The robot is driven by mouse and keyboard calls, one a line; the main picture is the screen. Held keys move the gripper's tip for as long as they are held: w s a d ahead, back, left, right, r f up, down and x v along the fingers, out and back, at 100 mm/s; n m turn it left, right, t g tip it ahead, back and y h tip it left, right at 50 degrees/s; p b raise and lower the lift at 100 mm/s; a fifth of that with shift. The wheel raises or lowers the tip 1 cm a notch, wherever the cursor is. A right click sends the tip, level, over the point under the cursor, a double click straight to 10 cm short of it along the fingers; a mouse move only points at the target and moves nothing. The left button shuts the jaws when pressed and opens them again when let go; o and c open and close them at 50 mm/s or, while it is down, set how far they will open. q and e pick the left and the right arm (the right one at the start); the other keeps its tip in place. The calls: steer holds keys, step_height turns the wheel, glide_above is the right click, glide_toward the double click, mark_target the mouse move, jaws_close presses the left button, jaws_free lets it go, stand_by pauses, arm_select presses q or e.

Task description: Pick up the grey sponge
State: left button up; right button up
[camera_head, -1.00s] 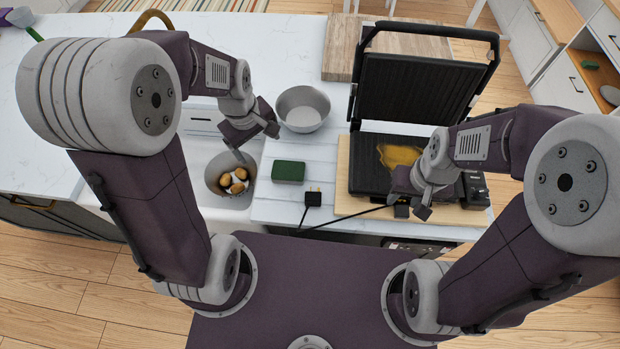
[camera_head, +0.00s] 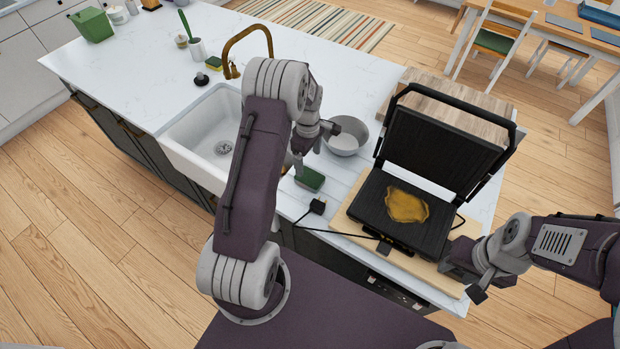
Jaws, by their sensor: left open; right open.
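No plainly grey sponge shows. A dark green sponge-like block (camera_head: 310,180) lies on the white counter between the sink and the grill. A smaller green and yellow sponge (camera_head: 214,64) lies behind the sink. My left gripper (camera_head: 314,148) is open and empty, above and just behind the dark green block, apart from it. My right gripper (camera_head: 462,283) is open and empty at the front right corner of the grill's board. My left arm hides the right part of the sink.
A grey bowl (camera_head: 344,138) stands behind the block. An open black grill (camera_head: 381,219) with a yellow-brown patch stands on a wooden board (camera_head: 352,221). A black plug (camera_head: 318,206) and cable lie in front of the block. The white sink (camera_head: 187,147) has a brass tap (camera_head: 227,62).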

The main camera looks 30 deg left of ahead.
mark_target(310, 177)
arm_select(q)
steer(key=f, duration=0.1)
steer(key=d+f+p, duration=0.1)
steer(key=f, duration=0.1)
steer(key=shift+s+d, duration=0.1)
steer(key=shift+s, duration=0.1)
steer(key=shift+d, duration=0.15)
steer(key=shift+f+p, duration=0.2)
steer(key=shift+p, duration=0.3)
steer(key=f+p, duration=0.1)
steer(key=f, duration=0.1)
steer(key=a+f+p, duration=0.1)
steer(key=f, duration=0.1)
steer(key=shift+s+f, duration=0.1)
steer(key=shift+f, duration=0.1)
steer(key=shift+d+f, duration=0.1)
steer(key=shift+f, duration=0.2)
steer(key=shift+d, duration=0.15)
steer(key=c, duration=1.4)
arm_select(e)
steer(key=r, duration=0.2)
steer(key=d+r, duration=0.1)
steer(key=r, duration=0.1)
steer(key=shift+s, duration=0.15)
